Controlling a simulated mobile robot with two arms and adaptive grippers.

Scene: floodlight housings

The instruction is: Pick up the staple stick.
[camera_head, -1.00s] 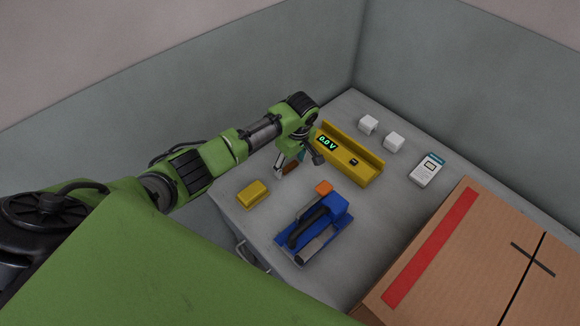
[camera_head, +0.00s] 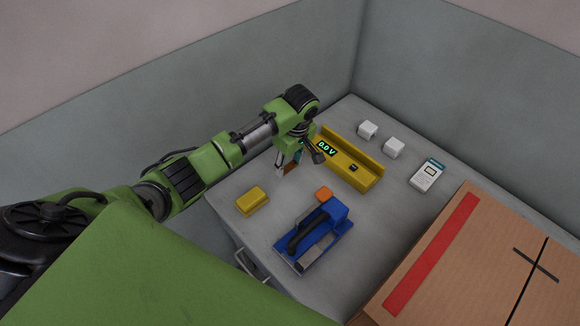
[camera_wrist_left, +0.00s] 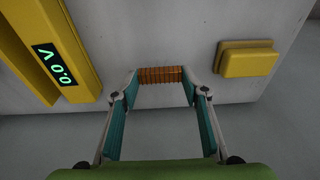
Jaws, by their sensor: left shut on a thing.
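The staple stick (camera_wrist_left: 160,75) is a short copper-brown ribbed bar. In the left wrist view it lies crosswise between the two fingertips of my left gripper (camera_wrist_left: 161,84), with one tip at each end. The gripper is shut on it. In the head view my left gripper (camera_head: 286,168) points down over the grey top, beside the yellow tray, and a small brown part of the stick (camera_head: 292,168) shows at its fingers. Whether the stick is clear of the surface I cannot tell. My right gripper is not in view.
A yellow tray with a 0.0 V display (camera_head: 347,163) stands behind the gripper.

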